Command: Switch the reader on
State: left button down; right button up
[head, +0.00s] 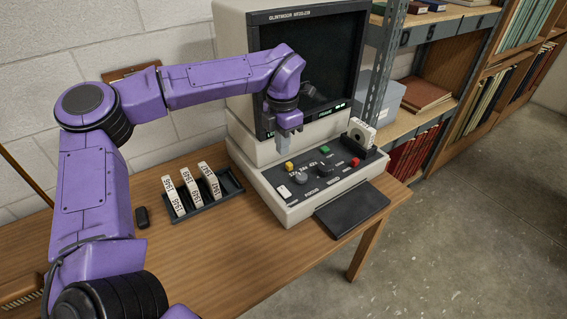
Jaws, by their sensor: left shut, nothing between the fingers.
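The reader (237,60) is a cream machine standing on the wooden table, with a large dark screen (310,65). Small green lit text shows along the screen's lower edge. Its sloped control panel (318,193) carries a yellow button (289,166), a green button (325,149), a red button (355,162), dark knobs and a small white piece (284,191) at the left. My left gripper (285,143) is shut and empty. It points down in front of the screen's lower edge, above the panel's back left part, apparently apart from the buttons. My right gripper is out of view.
A dark rack (230,189) with several labelled white boxes stands left of the reader on the table (215,265). A small black object (142,217) lies further left. A white reel (361,133) sits at the panel's right end. Shelving (435,104) stands behind right.

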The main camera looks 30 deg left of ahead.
pick_arm(q)
jog(key=shift+w+a, duration=0.1)
jog(key=shift+a, duration=0.2)
jog(key=shift+f, duration=0.1)
jog(key=p, duration=0.3)
send_near(282, 189)
notch_tip(282, 189, down, 6)
jog(key=shift+a, duration=0.1)
jog(key=shift+f, duration=0.4)
